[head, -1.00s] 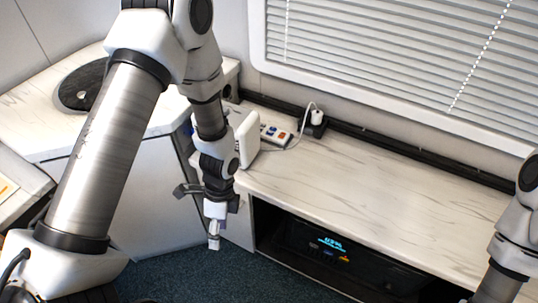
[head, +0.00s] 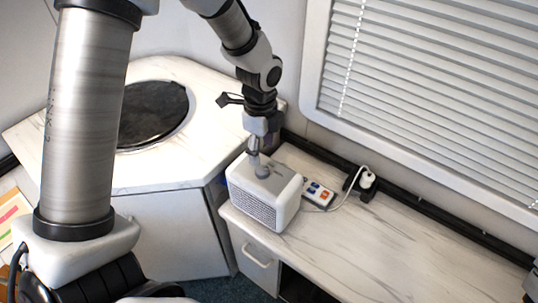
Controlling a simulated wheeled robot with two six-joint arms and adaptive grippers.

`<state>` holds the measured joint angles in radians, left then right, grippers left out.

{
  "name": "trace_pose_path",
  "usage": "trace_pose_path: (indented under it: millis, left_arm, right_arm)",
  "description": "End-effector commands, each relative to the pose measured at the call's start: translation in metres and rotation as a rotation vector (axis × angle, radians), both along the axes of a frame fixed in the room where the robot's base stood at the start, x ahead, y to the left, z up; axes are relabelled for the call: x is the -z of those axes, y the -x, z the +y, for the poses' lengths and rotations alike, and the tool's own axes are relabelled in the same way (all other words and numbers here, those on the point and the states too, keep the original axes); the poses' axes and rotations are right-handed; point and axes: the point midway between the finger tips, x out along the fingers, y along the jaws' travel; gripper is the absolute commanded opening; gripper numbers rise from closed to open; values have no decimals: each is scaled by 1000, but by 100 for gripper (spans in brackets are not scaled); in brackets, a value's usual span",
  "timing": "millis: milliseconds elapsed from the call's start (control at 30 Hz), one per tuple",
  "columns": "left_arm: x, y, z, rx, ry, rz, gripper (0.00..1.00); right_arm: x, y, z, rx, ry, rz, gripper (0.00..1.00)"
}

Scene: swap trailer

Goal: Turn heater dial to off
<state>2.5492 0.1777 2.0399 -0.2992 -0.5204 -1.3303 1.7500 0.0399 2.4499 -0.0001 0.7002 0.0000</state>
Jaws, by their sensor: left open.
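The white heater (head: 262,208) is a box with a grey grille front, standing on the near left end of the counter. Its round grey dial (head: 262,172) is on the grey top. My left gripper (head: 254,148) is open and points down from above, its tip right over the dial. I cannot tell whether it touches the dial, and the gripper partly hides it. The dial's marks are too small to read. My right gripper is out of view.
A power strip (head: 318,193) with coloured switches lies just right of the heater, its white cable running to a wall plug (head: 367,179). A corner counter (head: 178,167) with a dark round inset (head: 150,115) is at left. The counter (head: 400,235) to the right is clear.

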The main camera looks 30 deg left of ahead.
Motion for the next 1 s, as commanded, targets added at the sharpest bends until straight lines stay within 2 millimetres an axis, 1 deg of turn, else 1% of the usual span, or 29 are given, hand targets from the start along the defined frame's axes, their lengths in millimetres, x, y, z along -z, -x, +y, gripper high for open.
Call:
trace_pose_path:
  millis: [33, 200, 300, 433, 600, 633, 667, 700, 767, 800, 1000]
  left_arm:
    - [10, 1, 0, 1, -1, 6, 62]
    - [43, 2, 0, 1, 0, 5, 62]
    - [57, 1, 0, -1, 0, 4, 62]
    - [64, 1, 0, 1, 0, 1, 62]
    - [64, 1, 0, 0, 0, 0, 62]
    - [64, 1, 0, 0, 0, 0, 55]
    - [64, 1, 0, 0, 0, 0, 44]
    - [64, 1, 0, 0, 0, 0, 30]
    - [64, 1, 0, 0, 0, 1, 9]
    - [64, 1, 0, 0, 0, 1, 2]
    - [65, 1, 0, -3, 0, 2, 2]
  right_arm:
    - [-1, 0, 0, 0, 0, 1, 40]
    - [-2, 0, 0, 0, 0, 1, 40]
    - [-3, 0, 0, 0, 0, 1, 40]
    - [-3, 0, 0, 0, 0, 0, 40]
    - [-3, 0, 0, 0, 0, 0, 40]
    - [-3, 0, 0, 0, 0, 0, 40]
    - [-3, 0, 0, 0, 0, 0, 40]
    - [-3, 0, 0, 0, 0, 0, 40]
    - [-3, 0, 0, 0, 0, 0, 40]
    - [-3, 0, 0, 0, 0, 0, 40]
    - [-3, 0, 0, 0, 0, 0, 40]
